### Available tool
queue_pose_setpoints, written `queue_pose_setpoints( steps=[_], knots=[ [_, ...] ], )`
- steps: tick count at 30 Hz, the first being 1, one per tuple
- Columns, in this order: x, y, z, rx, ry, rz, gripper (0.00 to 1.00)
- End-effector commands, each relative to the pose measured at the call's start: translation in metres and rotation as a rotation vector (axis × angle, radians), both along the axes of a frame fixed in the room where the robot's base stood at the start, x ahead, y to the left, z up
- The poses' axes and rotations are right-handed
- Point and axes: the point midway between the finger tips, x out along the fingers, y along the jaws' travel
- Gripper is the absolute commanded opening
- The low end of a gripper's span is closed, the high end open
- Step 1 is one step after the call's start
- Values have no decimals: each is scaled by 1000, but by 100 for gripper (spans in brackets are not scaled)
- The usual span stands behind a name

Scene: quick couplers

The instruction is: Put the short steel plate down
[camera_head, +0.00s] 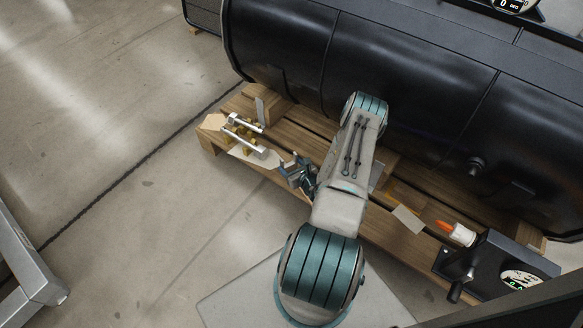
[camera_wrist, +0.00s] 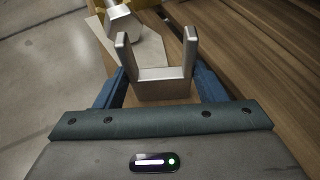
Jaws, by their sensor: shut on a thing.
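My gripper (camera_head: 298,174) is low over the front edge of the wooden pallet, left of my forearm. In the wrist view my gripper (camera_wrist: 158,76) is shut, its blue fingers on either side of the short steel plate (camera_wrist: 161,90). The plate looks forked, with two upright silver prongs rising from a flat base. Wood planks show behind and to the right of it. I cannot tell whether its underside touches the pallet. In the head view the plate is too small to tell apart from my fingers.
Silver hex-headed parts (camera_head: 258,149) and brass-coloured pieces lie on the pallet (camera_head: 208,143) at left. One silver hex head (camera_wrist: 124,20) is just beyond my gripper. A black tank (camera_head: 290,45) blocks the back. An orange-tipped white bottle (camera_head: 462,235) and a gauge box (camera_head: 500,262) stand at right.

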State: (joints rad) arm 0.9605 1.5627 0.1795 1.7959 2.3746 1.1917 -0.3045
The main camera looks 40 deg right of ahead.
Motion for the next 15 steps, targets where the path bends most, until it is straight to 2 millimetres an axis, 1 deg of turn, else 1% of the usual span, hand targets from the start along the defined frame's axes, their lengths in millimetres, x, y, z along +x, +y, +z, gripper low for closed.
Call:
queue_pose_setpoints(
  steps=[5,6,7,8,15],
  knots=[
    [1,0,-3,0,-3,0,36],
    [0,0,-3,0,0,0,72],
    [0,0,-3,0,0,0,80],
    [0,0,-3,0,0,0,85],
    [0,0,-3,0,0,0,85]
  ],
)
